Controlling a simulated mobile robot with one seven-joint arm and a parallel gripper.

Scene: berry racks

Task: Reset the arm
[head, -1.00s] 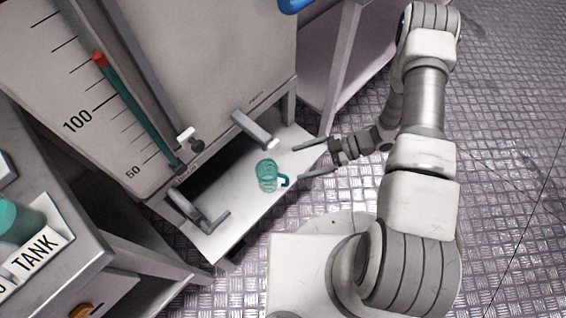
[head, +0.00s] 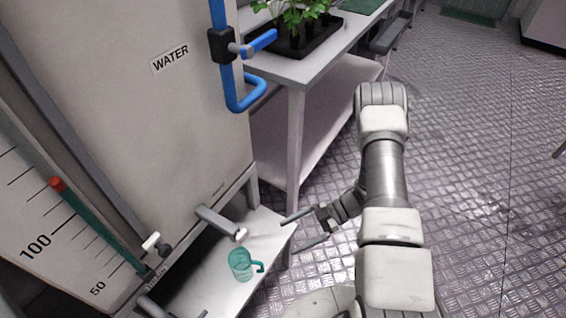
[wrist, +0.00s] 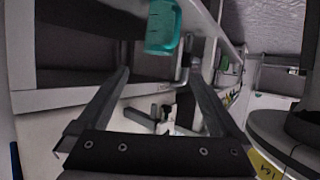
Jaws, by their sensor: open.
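My gripper (head: 289,234) is open and empty in the head view, just right of the low white shelf under the water tank. In the wrist view my gripper (wrist: 160,75) shows its two fingers spread with nothing between the pads. A teal translucent mug (head: 241,265) stands upright on the white shelf (head: 206,283), left of my gripper and apart from it. The mug also shows in the wrist view (wrist: 162,28), near the top, beyond the fingertips.
The water tank (head: 150,110) stands at left, with a grey spout (head: 217,221) above the mug and a blue pipe with a valve (head: 243,46). A table (head: 300,68) bears a black plant tray (head: 296,44). The metal floor at right is clear.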

